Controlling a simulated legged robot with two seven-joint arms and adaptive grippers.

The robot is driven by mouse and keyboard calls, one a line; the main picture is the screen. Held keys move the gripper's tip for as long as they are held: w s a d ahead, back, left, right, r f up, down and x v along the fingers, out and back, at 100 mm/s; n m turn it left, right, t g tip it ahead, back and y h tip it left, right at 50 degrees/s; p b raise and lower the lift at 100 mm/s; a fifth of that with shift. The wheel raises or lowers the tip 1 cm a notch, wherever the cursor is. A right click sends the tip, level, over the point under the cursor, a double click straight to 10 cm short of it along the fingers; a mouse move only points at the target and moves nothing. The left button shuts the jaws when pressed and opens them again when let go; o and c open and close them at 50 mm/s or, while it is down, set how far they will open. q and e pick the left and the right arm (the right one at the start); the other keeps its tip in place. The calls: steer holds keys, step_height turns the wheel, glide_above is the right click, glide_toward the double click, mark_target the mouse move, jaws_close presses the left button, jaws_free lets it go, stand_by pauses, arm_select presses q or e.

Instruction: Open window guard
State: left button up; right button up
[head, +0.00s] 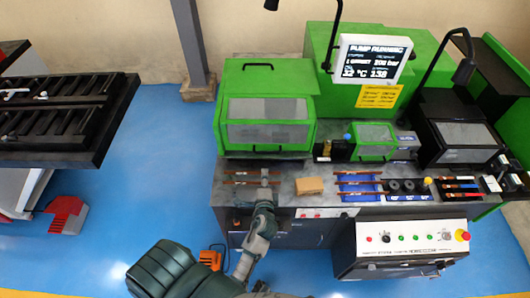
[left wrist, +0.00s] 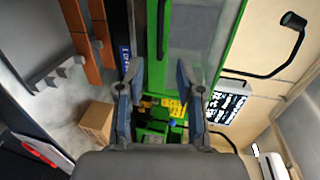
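The window guard (head: 268,121) is a green frame with a grey see-through pane, on the large green housing at the left of the bench. It looks closed. A black bar handle (head: 266,148) runs along its lower edge. In the left wrist view the guard's pane (left wrist: 200,35) fills the upper middle and its handle (left wrist: 161,28) lies ahead of the fingers. My left gripper (head: 264,178) is in front of the guard, over the bench, apart from the handle. In the left wrist view the gripper (left wrist: 160,70) has its fingers spread with nothing between them. My right gripper is not in view.
A tan block (head: 309,186) and copper bars (head: 245,183) lie on the bench (head: 285,172). A smaller green guarded unit (head: 374,141), a blue tray (head: 358,186) and a button panel (head: 411,243) are to the right. A pressure display (head: 372,60) stands behind.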

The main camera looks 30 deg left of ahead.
mark_target(265, 152)
arm_select(q)
steer(key=x, duration=1.5)
steer(key=shift+c, duration=0.3)
jaws_close()
